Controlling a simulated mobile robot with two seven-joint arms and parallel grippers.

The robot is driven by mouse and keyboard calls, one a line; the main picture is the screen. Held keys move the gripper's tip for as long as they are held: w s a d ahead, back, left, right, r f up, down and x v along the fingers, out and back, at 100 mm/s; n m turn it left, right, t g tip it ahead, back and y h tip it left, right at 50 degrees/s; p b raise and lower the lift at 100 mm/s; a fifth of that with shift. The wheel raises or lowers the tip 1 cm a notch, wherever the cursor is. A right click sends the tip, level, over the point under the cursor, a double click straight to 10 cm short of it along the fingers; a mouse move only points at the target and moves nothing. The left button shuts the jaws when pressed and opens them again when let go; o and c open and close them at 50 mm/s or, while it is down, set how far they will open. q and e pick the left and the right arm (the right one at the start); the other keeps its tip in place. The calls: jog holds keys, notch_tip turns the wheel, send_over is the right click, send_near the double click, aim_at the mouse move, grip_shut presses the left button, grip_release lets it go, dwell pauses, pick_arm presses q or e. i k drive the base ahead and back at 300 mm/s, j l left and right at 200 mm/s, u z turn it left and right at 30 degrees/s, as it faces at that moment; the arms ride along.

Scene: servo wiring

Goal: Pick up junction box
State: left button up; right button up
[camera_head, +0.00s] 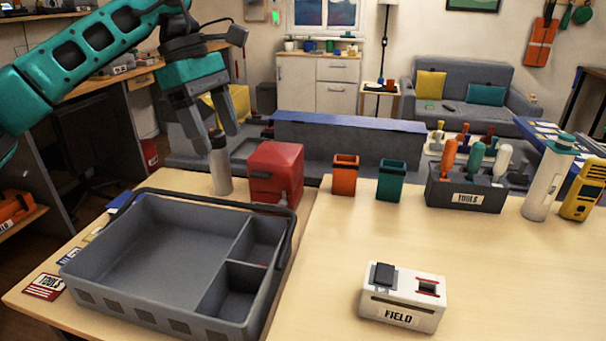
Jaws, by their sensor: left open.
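A white box marked FIELD (402,297), with a black block and a red-edged slot on top, sits on the front right part of the table. A red box (275,172) with a grey fitting on its side stands behind the tray. Which one is the junction box is not labelled. My left gripper (214,136) points down, open, above and behind the tray, left of the red box. A grey cylinder (220,168) stands just below its fingers; I cannot tell if they touch it. My right gripper is not in view.
A grey tray (150,235) with compartments and a handle fills the left table. An orange cup (345,175), a green cup (391,180), a TOOLS holder (466,192), a white bottle (548,180) and a yellow meter (582,190) stand at the back right. The middle is clear.

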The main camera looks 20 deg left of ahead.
aim_at(417, 300)
jog(key=k, duration=1)
